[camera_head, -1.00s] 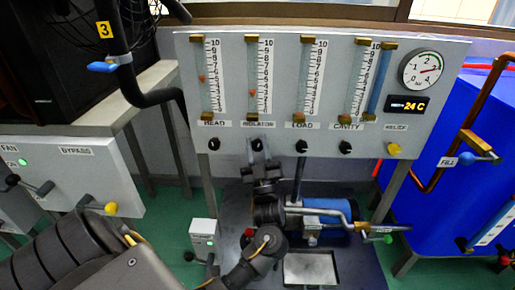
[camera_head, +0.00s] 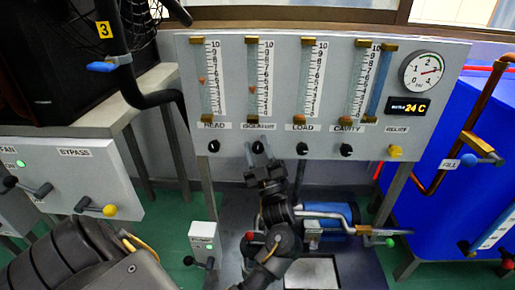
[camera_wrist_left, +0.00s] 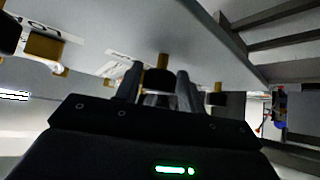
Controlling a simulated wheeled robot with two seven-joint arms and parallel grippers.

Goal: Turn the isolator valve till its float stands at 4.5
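The isolator valve knob (camera_head: 258,147) is the second dark knob on the grey panel, below the ISOLATOR label (camera_head: 254,126). My left gripper (camera_head: 260,152) reaches up to it from below, its fingers on either side of the knob and hiding part of it. In the left wrist view the dark knob (camera_wrist_left: 158,78) with its brass stem sits between the fingertips of the left gripper (camera_wrist_left: 160,88), which look closed on it. The isolator float (camera_head: 252,89), small and orange-red, stands at roughly 4 on its scale. My right gripper is out of view.
The head knob (camera_head: 214,146) is close on the left, the load knob (camera_head: 301,148) close on the right. The cavity knob (camera_head: 346,150) and yellow relief knob (camera_head: 395,151) are further right. A blue cylinder and pipes (camera_head: 325,215) lie below the panel.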

